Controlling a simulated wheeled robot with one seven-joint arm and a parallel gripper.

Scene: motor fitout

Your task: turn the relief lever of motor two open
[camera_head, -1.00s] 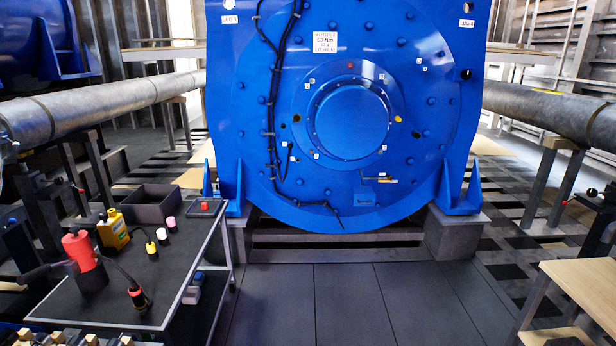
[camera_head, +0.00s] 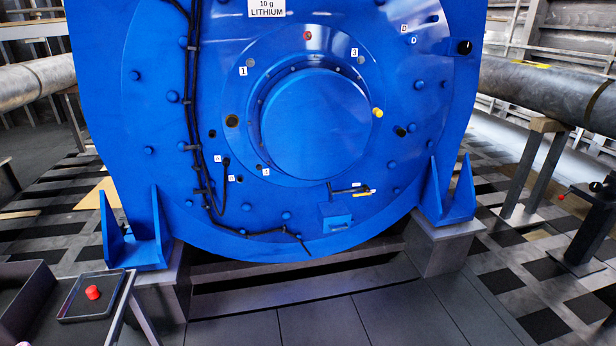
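I cannot tell from here whether the lever is open or closed. My gripper is not in view.
Grey pipes (camera_head: 545,95) run at both sides. A stand with a dark box (camera_head: 590,215) is at right. The floor (camera_head: 335,318) before the motor is clear.

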